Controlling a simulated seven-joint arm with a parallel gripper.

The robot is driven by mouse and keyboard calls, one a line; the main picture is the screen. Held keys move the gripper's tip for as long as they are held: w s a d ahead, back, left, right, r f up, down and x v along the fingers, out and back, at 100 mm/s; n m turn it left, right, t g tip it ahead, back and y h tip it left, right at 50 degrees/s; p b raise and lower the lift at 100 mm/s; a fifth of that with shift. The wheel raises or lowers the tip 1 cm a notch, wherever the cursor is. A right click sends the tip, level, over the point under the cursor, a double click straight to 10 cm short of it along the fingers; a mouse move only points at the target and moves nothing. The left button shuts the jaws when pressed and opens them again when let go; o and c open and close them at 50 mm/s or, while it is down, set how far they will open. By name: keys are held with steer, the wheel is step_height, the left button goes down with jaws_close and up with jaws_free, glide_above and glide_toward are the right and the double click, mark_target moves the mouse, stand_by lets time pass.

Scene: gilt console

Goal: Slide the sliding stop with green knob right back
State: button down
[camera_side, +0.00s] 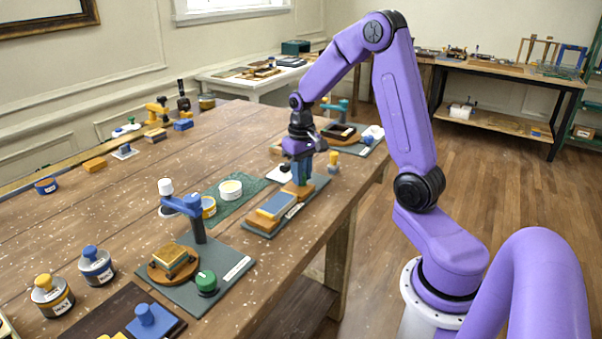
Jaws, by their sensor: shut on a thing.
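My gripper (301,168) points down over the right part of a grey-based slide fixture (262,225) near the table's right edge. It is shut on the sliding stop, whose orange-brown block (297,190) shows just under the fingers. The stop's knob is hidden by the fingers, so I cannot see its green colour. A wooden piece with a blue-grey top (276,205) lies on the same base, to the left of the stop.
A grey plate with a blue post (198,228), a round wooden platform and a green knob (206,282) stands in front. A small yellow-knobbed piece (334,158) is close right of my gripper. A green mat (228,205) lies left. The table's middle is mostly clear.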

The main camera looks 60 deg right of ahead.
steer(key=shift+d, duration=1.65)
steer(key=c, duration=0.9)
jaws_free()
steer(key=shift+d, duration=0.1)
steer(key=shift+r, duration=0.35)
step_height(320, 180, up, 17)
steer(key=shift+f, duration=0.15)
